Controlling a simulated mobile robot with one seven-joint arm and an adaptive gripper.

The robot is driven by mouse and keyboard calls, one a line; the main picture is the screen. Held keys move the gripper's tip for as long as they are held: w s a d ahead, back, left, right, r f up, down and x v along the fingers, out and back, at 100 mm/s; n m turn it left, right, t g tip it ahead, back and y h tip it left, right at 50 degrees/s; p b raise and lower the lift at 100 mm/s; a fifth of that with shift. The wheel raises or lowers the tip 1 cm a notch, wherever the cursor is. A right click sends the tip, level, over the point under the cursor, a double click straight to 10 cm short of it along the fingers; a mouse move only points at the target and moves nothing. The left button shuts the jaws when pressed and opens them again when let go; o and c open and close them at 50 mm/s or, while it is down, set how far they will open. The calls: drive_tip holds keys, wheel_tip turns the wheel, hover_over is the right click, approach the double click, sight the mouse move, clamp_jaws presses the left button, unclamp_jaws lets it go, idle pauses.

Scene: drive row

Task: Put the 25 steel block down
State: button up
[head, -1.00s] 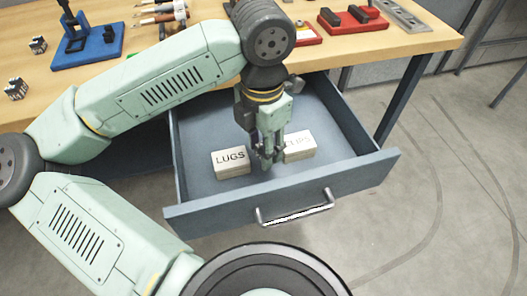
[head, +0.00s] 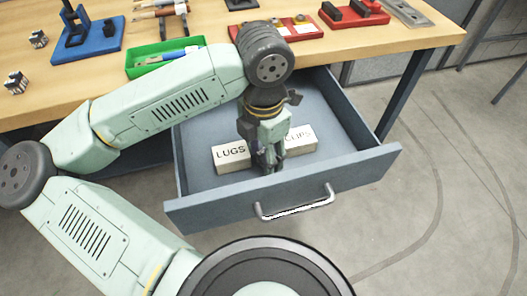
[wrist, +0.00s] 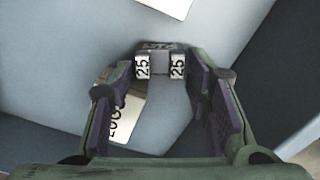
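The 25 steel block (wrist: 160,64) shows in the wrist view at the tips of my gripper (wrist: 160,75). It has two pale faces marked 25 and a grey middle. The dark finger pads flank it closely on both sides and my gripper looks shut on it. In the head view my gripper (head: 268,168) points down inside the open blue drawer (head: 198,178), low near its floor. The block is hard to make out there behind the fingers. Whether it touches the drawer floor cannot be told.
A LUGS box (head: 231,156) lies left of my gripper and a CLIPS box (head: 300,140) lies right, both close. The drawer's front wall (head: 230,213) with its handle is near my side. Bare drawer floor shows around them. The wooden bench (head: 220,20) above holds a green tray (head: 134,66).

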sight(263, 161)
drive_tip(key=shift+r, duration=0.1)
drive_tip(key=shift+r+p, duration=0.25)
drive_tip(key=shift+p, duration=0.15)
wheel_tip(263, 161, up, 12)
drive_tip(key=shift+f+b, duration=0.2)
drive_tip(key=shift+b, duration=0.15)
drive_tip(key=shift+c, duration=0.2)
idle(0.8)
